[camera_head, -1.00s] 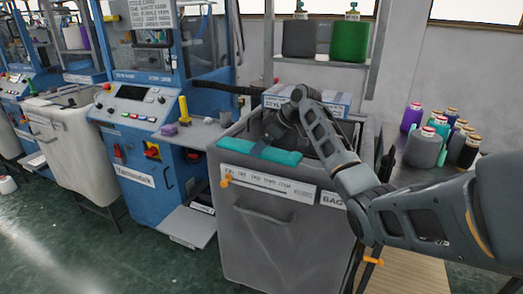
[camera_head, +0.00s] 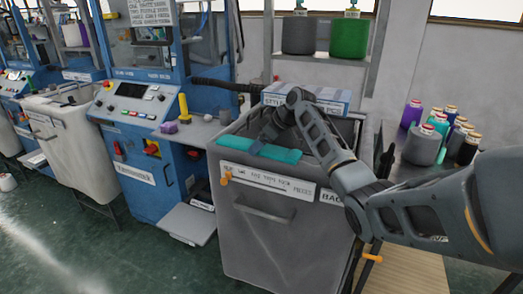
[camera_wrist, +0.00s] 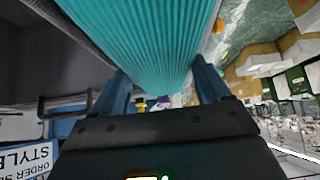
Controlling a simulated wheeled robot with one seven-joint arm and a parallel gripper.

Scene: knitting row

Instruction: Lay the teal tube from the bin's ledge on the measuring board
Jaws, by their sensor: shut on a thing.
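The teal tube (camera_head: 278,153), a ribbed knit piece, lies along the front ledge of the grey bin (camera_head: 262,235). My gripper (camera_head: 256,146) reaches down over the bin from behind the tube and is shut on it. In the wrist view the ribbed teal tube (camera_wrist: 150,40) fills the space between the two blue fingers (camera_wrist: 163,85). I cannot tell whether the tube still rests on the ledge or is slightly raised. I cannot pick out the measuring board in either view.
A blue knitting machine (camera_head: 140,110) stands left of the bin, with a yellow-handled tool (camera_head: 184,108) on its side shelf. Behind the bin is a labelled box (camera_head: 330,98). Yarn cones (camera_head: 425,145) stand on a table at right. Another bin (camera_head: 70,145) is at left.

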